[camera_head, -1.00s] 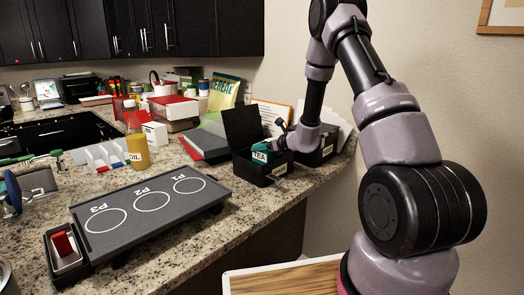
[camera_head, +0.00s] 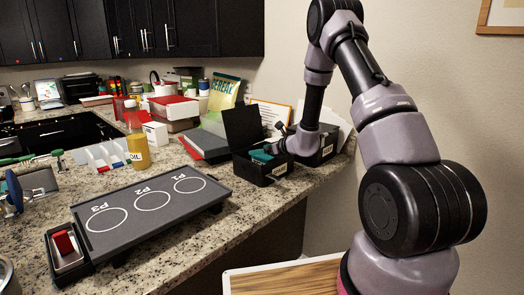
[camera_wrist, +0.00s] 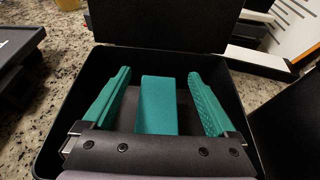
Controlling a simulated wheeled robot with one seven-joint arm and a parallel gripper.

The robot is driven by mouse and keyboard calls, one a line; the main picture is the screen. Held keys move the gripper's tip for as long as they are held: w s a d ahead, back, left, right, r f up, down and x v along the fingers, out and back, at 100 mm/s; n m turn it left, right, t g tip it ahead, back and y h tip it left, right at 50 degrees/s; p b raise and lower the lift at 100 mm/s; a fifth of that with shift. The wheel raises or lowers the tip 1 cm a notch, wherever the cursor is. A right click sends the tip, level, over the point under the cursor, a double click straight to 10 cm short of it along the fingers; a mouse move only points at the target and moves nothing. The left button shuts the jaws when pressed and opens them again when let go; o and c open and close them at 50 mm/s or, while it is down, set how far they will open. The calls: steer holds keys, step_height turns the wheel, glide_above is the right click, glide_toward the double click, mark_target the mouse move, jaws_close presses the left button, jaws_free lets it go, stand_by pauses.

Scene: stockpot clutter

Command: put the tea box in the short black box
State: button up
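The teal tea box (camera_wrist: 157,100) lies inside the short black box (camera_wrist: 236,146), seen from above in the wrist view. In the head view the tea box (camera_head: 261,156) shows just above the rim of the short black box (camera_head: 262,174), whose lid stands open at the back. My gripper (camera_wrist: 157,92) is open, its two teal fingers on either side of the tea box with a gap on each side. The fingers are down within the box walls. In the head view my gripper (camera_head: 270,148) is over the box, its fingertips partly hidden.
Another black box (camera_head: 326,153) with a label stands just right, partly behind my arm. A dark board with marked circles (camera_head: 150,202) lies to the left. An oil bottle (camera_head: 137,150) and a cereal box (camera_head: 224,92) stand further back. The counter edge is close in front.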

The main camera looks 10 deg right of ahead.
steer(key=shift+s+f, duration=0.35)
steer(key=shift+f, duration=0.25)
steer(key=shift+w+r, duration=0.1)
steer(key=shift+r, duration=0.2)
steer(key=r+v, duration=0.1)
steer(key=v, duration=1.1)
steer(key=s+a+r+n+g+y, duration=0.1)
steer(key=s+a+r+n+g, duration=0.2)
steer(key=s+a+r+n, duration=0.35)
steer(key=s+a+r+n+g+y, duration=0.1)
steer(key=s+a+r+n+g, duration=0.2)
steer(key=s+r+n, duration=0.65)
steer(key=s+d+r+n+t+h, duration=0.1)
steer(key=s+d+r+n+h, duration=0.3)
steer(key=s, duration=0.3)
steer(key=s+d+r+n+t+h, duration=0.1)
steer(key=s+d+r+n+h, duration=0.3)
steer(key=s, duration=0.4)
steer(key=shift+s+d+r+n, duration=0.15)
steer(key=shift+d+r+n, duration=0.15)
steer(key=shift+d+r, duration=0.55)
steer(key=shift+c, duration=0.4)
